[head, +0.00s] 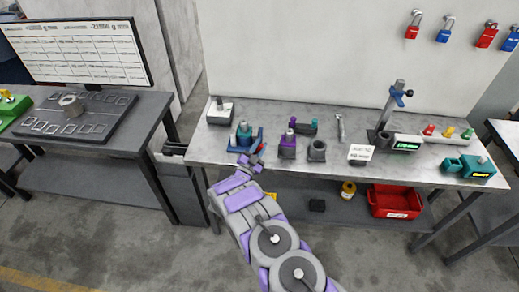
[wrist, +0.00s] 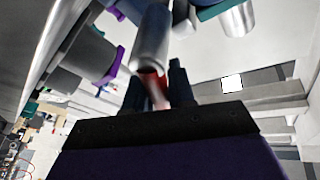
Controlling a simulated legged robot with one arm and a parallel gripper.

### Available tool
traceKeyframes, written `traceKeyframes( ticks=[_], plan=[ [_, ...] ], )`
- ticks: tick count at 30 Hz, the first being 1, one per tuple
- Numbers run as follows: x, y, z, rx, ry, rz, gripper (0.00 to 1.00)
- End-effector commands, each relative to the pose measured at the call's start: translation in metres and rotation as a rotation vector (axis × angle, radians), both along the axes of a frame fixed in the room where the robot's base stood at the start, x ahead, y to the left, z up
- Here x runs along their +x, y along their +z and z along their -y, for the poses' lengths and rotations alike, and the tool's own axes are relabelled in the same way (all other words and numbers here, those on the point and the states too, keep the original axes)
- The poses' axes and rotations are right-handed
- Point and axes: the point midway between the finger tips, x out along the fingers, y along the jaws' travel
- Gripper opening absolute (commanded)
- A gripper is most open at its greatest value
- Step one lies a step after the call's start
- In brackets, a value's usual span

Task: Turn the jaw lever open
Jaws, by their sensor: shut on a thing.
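A blue fixture (head: 233,147) with a teal cylinder (head: 243,130) stands on the workbench, left of its middle. My gripper (head: 258,158) is at the fixture's front right side in the head view. In the wrist view my two dark fingers (wrist: 157,82) are shut around a lever with a silver cylindrical end (wrist: 151,42) and a red part (wrist: 154,88). I take this for the jaw lever. Its joint with the fixture is hidden, and I cannot tell its angle.
A purple-and-grey fixture (head: 287,147) and a dark grey ring (head: 317,150) stand close to the right. A white-topped block (head: 220,114) is behind left. A red bin (head: 395,203) sits on the lower shelf. A monitor desk (head: 130,125) stands at left.

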Motion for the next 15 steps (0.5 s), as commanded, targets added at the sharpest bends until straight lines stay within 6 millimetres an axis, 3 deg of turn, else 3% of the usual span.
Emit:
traceKeyframes(
  ticks=[1,15],
  plan=[
    [0.001,0.003,0.006,-0.045,-0.016,0.002,0.00],
    [0.002,0.013,-0.017,-0.404,-0.013,-0.006,0.00]
  ],
)
